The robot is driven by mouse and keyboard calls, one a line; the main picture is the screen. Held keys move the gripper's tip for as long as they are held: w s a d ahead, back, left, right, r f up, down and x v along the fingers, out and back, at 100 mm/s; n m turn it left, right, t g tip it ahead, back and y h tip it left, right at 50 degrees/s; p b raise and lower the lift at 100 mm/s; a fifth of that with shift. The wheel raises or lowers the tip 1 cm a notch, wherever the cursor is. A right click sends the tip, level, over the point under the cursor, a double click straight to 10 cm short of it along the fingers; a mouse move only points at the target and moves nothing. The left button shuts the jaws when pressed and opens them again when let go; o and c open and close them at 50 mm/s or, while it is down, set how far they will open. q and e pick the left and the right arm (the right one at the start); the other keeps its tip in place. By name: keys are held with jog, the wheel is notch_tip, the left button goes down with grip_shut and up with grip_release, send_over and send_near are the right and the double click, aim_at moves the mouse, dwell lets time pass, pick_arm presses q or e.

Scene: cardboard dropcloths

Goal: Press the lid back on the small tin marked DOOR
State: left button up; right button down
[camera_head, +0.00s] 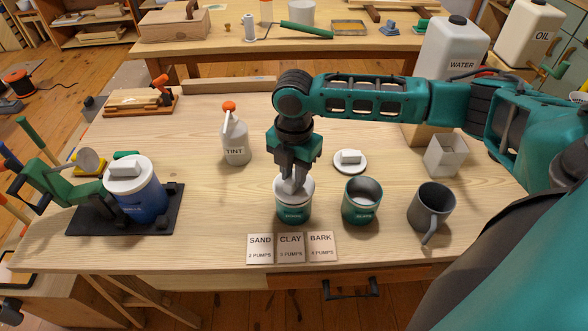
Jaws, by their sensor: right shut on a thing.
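A small green tin (292,214) stands upright near the middle of the table. Its label is too blurred to read surely, but it may say DOOR. A white lid (306,189) sits at the tin's mouth. My right gripper (293,185) points straight down from above and is shut on the lid's handle, which its fingers mostly hide. I cannot tell whether the lid is seated all round. My left gripper is not in view.
An open green tin (362,201) stands right of the held lid, with a loose white lid (350,161) behind it. A grey mug (431,207) is farther right. A TINT bottle (236,138) stands behind. Cards (290,248) lie in front. A blue tin (138,191) stands left.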

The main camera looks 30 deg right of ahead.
jog(key=shift+c, duration=1.9)
grip_release()
jog(key=shift+r, duration=3.5)
grip_shut()
